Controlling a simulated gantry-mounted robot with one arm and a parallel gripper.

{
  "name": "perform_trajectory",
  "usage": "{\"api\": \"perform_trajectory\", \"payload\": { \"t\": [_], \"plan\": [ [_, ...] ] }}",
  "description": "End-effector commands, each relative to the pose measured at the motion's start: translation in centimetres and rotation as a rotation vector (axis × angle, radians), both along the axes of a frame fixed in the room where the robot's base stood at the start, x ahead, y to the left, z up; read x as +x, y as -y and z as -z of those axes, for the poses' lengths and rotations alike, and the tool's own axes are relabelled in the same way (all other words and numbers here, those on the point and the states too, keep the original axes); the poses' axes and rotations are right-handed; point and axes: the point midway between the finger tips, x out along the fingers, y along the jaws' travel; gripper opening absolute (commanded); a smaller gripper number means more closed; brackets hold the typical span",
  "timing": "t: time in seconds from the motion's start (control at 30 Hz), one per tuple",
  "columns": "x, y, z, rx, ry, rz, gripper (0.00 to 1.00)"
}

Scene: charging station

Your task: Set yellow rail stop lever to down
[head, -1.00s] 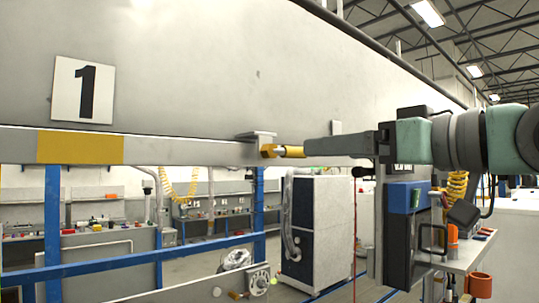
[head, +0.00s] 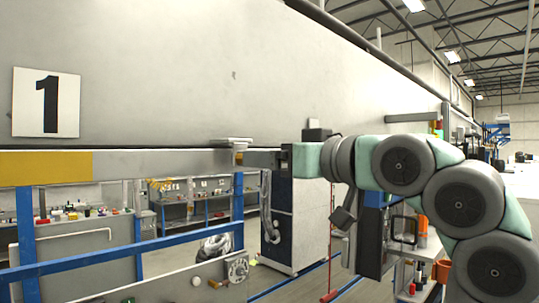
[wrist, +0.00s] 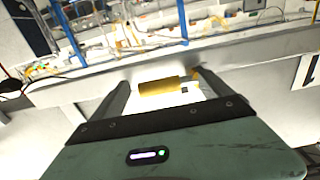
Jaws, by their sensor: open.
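The yellow rail stop lever (wrist: 158,87) lies between the two fingers of my gripper (wrist: 164,84) in the wrist view. The open fingers stand on either side of it, and I cannot tell if either touches it. In the head view only a small yellow bit of the lever (head: 239,158) shows under the grey bracket (head: 232,143) on the rail (head: 160,162). My gripper (head: 264,159) reaches left along the rail's line there and hides most of the lever, so its present angle is unclear in that view.
A white sign with a black 1 (head: 46,102) hangs above a yellow band (head: 45,164) on the rail. Blue frame posts (head: 138,235) stand below. A tall grey and dark cabinet (head: 300,225) stands behind my gripper.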

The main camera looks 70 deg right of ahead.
Motion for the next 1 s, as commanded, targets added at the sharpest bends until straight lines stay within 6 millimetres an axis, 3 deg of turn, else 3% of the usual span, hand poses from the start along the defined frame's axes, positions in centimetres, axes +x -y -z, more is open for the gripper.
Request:
{"api": "perform_trajectory", "payload": {
  "t": [0.17,1.0],
  "plan": [
    [-0.04,0.01,0.02,0.000,0.000,0.000,0.83],
    [-0.05,-0.01,0.00,0.000,0.000,0.000,0.14]
  ]
}}
